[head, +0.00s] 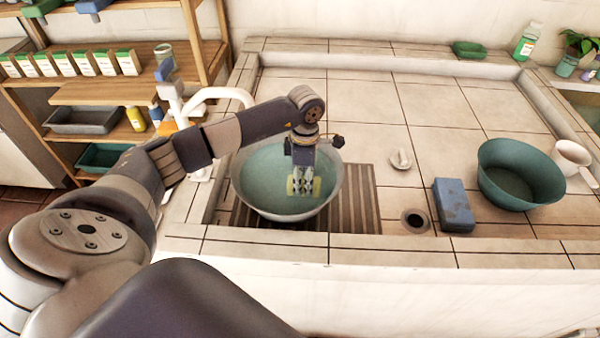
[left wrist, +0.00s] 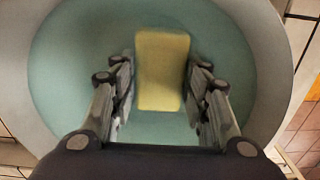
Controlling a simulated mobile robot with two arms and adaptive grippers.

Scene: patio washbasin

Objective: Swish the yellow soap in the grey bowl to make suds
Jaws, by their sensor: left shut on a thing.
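The grey bowl (head: 338,190) stands on the slatted rack in the washbasin and holds greenish water. My left gripper (head: 303,188) reaches down into the bowl and is shut on the yellow soap (head: 291,186). In the head view the fingers hide most of the soap, with yellow showing at both sides. In the left wrist view the soap (left wrist: 162,70) is a pale yellow block between the two fingers, over the water. No suds can be made out. The bowl's pale rim (left wrist: 275,70) surrounds the gripper there. My right gripper is not in view.
The slatted rack (head: 358,205) extends right of the bowl. Further right are a drain (head: 415,221), a plug (head: 401,159), a blue block (head: 454,205), a green basin (head: 520,178) and a white mug (head: 573,157). A white faucet (head: 218,95) stands behind my arm. The tiles behind are clear.

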